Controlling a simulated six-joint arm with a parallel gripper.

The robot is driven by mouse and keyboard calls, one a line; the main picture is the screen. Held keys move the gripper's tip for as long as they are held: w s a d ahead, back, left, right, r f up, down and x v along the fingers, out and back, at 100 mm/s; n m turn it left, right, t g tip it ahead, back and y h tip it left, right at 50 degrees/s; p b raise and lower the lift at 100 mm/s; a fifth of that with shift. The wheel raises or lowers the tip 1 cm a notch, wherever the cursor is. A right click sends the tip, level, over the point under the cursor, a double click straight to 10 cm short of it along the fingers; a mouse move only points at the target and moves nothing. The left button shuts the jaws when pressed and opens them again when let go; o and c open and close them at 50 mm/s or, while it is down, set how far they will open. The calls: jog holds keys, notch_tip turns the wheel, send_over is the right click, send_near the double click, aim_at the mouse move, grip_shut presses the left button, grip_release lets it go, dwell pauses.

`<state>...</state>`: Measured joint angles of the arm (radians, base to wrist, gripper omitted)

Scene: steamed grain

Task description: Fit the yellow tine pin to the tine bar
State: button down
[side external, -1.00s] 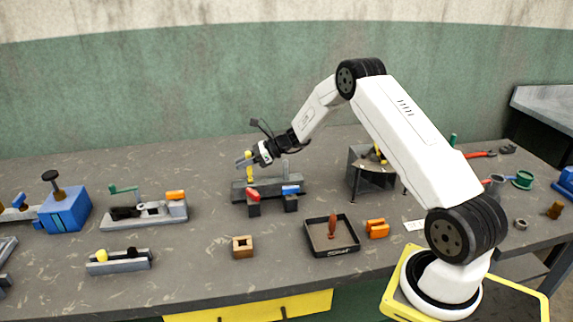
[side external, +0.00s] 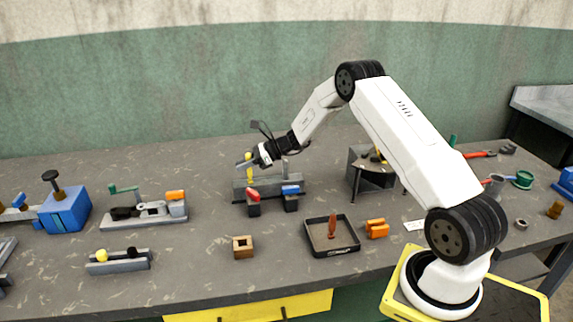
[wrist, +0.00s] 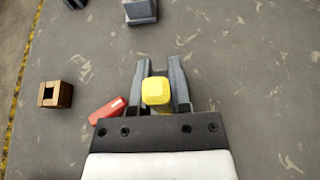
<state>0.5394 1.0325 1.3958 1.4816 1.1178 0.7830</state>
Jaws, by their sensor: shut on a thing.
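My gripper (side external: 247,166) is shut on the yellow tine pin (side external: 249,158), which stands about upright between the fingers. In the wrist view the pin's yellow top (wrist: 157,91) sits between the two grey fingers of my gripper (wrist: 160,75). The grey bar-shaped fixture (side external: 240,188), which looks like the tine bar, is directly under the gripper at mid-table. The pin's lower end appears close to the bar's left part; I cannot tell whether it touches or enters it. In the wrist view my gripper hides most of the bar.
A wooden block with a square hole (side external: 243,252), a black tray (side external: 313,249) and an orange piece (side external: 377,229) lie nearer. A grey box-like stand (side external: 360,172) is right.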

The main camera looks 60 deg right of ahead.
jog(key=shift+f, duration=1.05)
dwell(4.5)
jog(key=shift+r, duration=0.35)
dwell(0.4)
jog(key=shift+c, duration=2.4)
grip_release()
jog(key=shift+d, duration=0.1)
jog(key=shift+s+d+r, duration=0.2)
jog(key=shift+s+d, duration=0.1)
jog(key=shift+s, duration=0.05)
jog(key=shift+v, duration=1)
notch_tip(320, 180, up, 7)
